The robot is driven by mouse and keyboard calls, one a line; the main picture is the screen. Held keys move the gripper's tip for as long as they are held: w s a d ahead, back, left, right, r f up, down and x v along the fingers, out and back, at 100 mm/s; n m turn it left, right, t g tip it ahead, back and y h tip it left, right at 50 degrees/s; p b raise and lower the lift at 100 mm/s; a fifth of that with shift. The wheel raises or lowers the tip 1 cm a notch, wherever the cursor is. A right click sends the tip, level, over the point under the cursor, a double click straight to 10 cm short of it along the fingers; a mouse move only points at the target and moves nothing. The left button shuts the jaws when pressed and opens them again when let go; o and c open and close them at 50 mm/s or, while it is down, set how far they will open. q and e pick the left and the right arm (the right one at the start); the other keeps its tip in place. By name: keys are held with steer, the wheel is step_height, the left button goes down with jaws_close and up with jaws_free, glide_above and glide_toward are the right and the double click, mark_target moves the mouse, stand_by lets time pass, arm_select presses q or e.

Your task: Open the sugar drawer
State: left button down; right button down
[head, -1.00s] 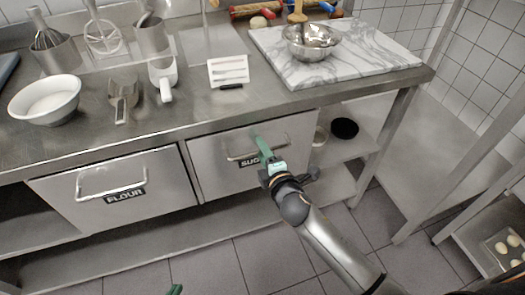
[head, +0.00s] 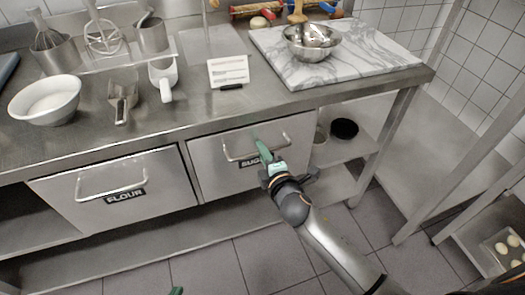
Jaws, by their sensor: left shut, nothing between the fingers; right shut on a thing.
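The sugar drawer (head: 215,172) is a steel front under the counter, with a bar handle (head: 232,158) and a black label partly hidden by my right gripper. It looks shut or nearly so; a small gap cannot be made out. My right gripper (head: 264,152), with green fingers, is shut on the handle near its middle. My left gripper (head: 176,291) shows only as a green tip at the bottom edge, low over the floor, shut and away from the drawer.
The flour drawer (head: 160,188) is shut, to the left. The tiled floor (head: 215,262) in front is clear.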

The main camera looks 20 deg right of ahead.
arm_select(q)
steer(key=shift+w+r, duration=0.1)
steer(key=shift+w, duration=0.15)
stand_by(0.6)
arm_select(e)
steer(key=shift+s+f, duration=0.1)
steer(key=shift+s, duration=0.05)
